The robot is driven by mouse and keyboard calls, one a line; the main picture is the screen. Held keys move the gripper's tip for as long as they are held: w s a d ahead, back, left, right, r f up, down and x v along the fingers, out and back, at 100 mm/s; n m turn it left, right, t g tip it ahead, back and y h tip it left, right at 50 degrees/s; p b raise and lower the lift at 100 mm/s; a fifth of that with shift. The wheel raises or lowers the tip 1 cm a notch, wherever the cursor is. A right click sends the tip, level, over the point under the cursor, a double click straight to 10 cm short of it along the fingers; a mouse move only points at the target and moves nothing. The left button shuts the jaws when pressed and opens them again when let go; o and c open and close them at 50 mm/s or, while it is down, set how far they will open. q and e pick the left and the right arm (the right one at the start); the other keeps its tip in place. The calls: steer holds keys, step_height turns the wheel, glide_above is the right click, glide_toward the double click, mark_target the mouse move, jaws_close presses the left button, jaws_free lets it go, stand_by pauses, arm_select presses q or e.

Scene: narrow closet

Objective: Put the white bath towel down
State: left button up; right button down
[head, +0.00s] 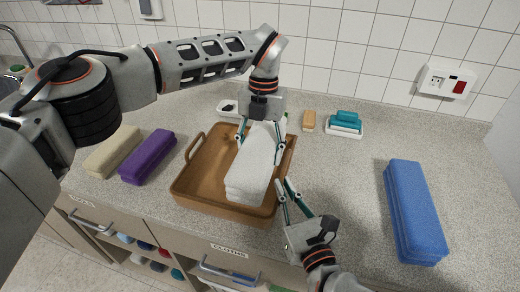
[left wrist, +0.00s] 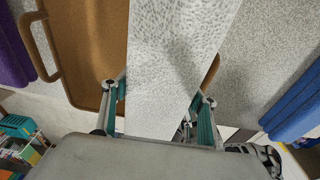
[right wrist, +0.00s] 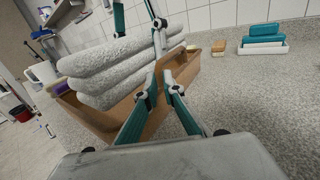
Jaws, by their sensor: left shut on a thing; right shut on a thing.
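The white bath towel (head: 252,165) is folded in thick layers and lies lengthwise over the brown tray (head: 205,165). My left gripper (head: 260,135) reaches down from above and is shut on the towel, a finger on each long side, as the left wrist view shows (left wrist: 165,95). In the right wrist view the towel (right wrist: 115,65) shows stacked layers at the tray's rim level; whether it touches the tray floor is hidden. My right gripper (head: 284,182) is at the tray's right side, its fingers (right wrist: 162,75) closed around the tray's handle or rim, beside the towel.
Purple (head: 148,156) and beige (head: 113,150) folded cloths lie left of the tray. A large blue towel (head: 413,210) lies at the right. Teal items in a white dish (head: 344,124) and a tan block (head: 309,120) stand at the back.

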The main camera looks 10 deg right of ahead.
mark_target(261, 141)
arm_select(q)
steer(key=shift+f, duration=0.4)
steer(key=o, duration=1.4)
steer(key=r, duration=0.8)
steer(key=shift+w+d+r, duration=0.25)
steer(key=shift+w+r, duration=0.05)
steer(key=shift+w, duration=0.1)
